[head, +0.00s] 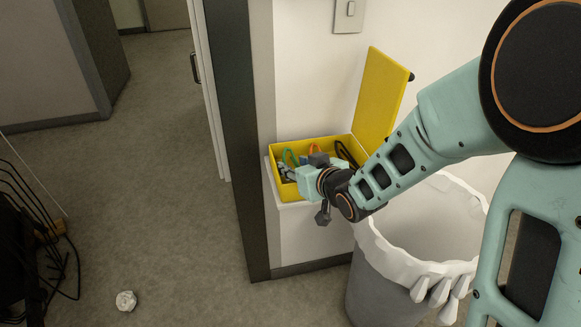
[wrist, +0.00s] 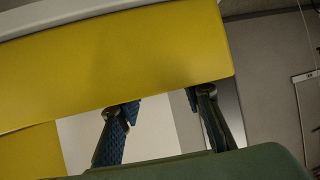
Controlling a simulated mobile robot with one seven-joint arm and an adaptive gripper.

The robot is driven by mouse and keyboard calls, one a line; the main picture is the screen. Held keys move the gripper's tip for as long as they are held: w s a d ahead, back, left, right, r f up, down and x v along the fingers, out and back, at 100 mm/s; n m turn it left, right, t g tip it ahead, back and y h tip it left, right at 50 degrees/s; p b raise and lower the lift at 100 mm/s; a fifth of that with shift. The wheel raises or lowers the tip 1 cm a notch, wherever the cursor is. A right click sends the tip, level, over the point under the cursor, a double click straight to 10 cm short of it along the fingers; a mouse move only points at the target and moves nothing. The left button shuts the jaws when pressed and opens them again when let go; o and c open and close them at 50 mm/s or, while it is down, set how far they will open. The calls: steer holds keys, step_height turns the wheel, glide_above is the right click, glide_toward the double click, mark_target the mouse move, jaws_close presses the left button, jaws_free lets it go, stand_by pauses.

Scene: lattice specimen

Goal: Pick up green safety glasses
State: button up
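The green safety glasses (head: 290,156) show as a green curved piece in the left part of an open yellow box (head: 344,142) in the head view. My gripper (head: 284,172) is at the front left of the box, close to the green piece, and partly covers the contents. In the wrist view my gripper (wrist: 164,101) has two dark fingers spread apart with nothing visible between them. The yellow box (wrist: 120,65) fills the upper part of that view. I cannot make out the green glasses there, and cannot tell whether the fingers touch them.
The box's yellow lid (head: 378,98) stands open at the back right. An orange piece (head: 314,148) and a black piece (head: 345,154) lie in the box. A lined bin (head: 380,292) stands below my arm. A crumpled white ball (head: 126,301) lies on the open floor.

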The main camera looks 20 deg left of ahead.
steer(key=shift+c, duration=0.7)
steer(key=c, duration=0.5)
steer(key=shift+r, duration=0.1)
